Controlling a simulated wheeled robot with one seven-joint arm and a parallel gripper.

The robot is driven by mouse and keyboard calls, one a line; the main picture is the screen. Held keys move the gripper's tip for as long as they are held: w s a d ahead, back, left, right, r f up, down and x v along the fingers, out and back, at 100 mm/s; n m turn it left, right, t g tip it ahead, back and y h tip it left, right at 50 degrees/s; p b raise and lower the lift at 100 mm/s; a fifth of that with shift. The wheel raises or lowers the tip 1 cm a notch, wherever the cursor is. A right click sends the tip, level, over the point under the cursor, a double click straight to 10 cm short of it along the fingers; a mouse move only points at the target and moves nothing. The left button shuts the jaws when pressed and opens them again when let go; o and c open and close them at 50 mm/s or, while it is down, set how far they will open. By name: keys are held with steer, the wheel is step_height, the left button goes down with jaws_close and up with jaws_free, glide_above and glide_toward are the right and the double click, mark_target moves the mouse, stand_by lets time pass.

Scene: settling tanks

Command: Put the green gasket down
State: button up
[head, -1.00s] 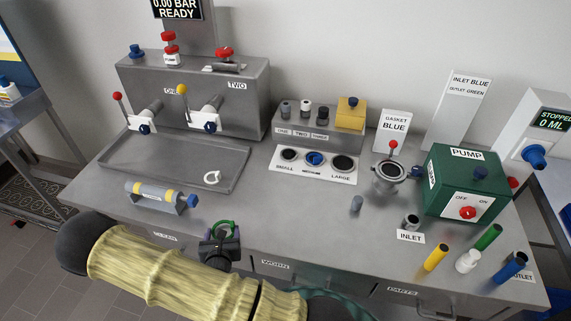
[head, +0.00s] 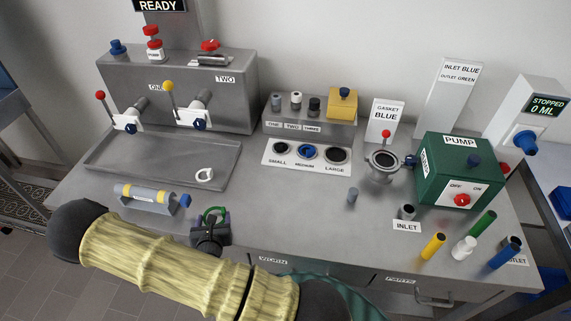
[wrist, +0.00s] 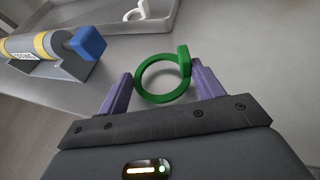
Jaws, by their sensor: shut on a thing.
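The green gasket (wrist: 144,91) is a ring with a small raised tab, seen between the two purple fingers of my gripper (wrist: 162,88) in the wrist view. My gripper is shut on it. In the head view the gasket (head: 214,211) shows just above my gripper (head: 211,226), over the front edge area of the grey bench (head: 300,215). I cannot tell whether the gasket touches the bench top.
A grey tray (head: 120,172) with a white ring (head: 204,175) lies behind my gripper. A grey and yellow cylinder in a cradle (head: 146,197) stands at left. A board with small, medium and large round places (head: 308,166) is farther back. Bench right of my gripper is clear.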

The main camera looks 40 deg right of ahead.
steer(key=w+d+r+p, duration=0.1)
steer(key=w+d, duration=0.1)
steer(key=d, duration=0.1)
steer(key=w+d+r+m+g+h+p, duration=0.1)
steer(key=w+d+r, duration=0.1)
steer(key=d, duration=0.1)
steer(key=w+d+r+m+h+p, duration=0.1)
steer(key=w+d, duration=0.1)
steer(key=d, duration=0.1)
steer(key=shift+w+d+r+g, duration=0.25)
steer(key=shift+w+d+g, duration=0.05)
steer(key=shift+w, duration=0.05)
step_height(320, 180, up, 4)
steer(key=m+g+h+p, duration=0.1)
steer(key=m+h+p, duration=0.1)
glide_above(249, 177)
steer(key=shift+w+r, duration=0.1)
steer(key=shift+r, duration=0.05)
step_height(249, 177, down, 6)
steer(key=shift+d+r+p, duration=0.1)
steer(key=shift+d+p, duration=0.05)
steer(key=shift+p, duration=0.6)
steer(key=shift+a, duration=0.25)
steer(key=shift+d+f+p, duration=0.1)
steer(key=shift+f+p, duration=0.4)
steer(key=shift+f, duration=1.6)
